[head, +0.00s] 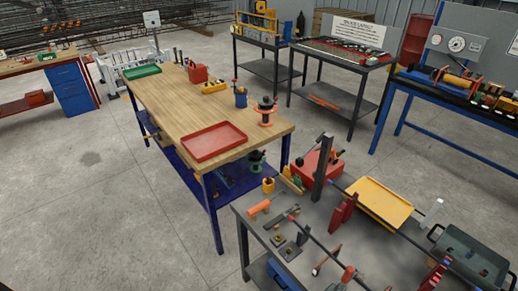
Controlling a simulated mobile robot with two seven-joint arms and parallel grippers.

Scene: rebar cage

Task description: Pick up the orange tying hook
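An orange-handled tool (259,207), which looks like the orange tying hook, lies on the near-left part of the dark grey worktable (252,228). Its thin end is too small to make out clearly. A dark tool with a red part (283,216) lies just to its right. Neither of my grippers shows in the head view, so nothing can be seen of what they hold.
A yellow tray (379,201), a dark upright post (321,168), long bars and red clamps crowd the grey table. A wooden bench with a red tray (214,141) stands behind it. Open concrete floor (110,210) lies at left.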

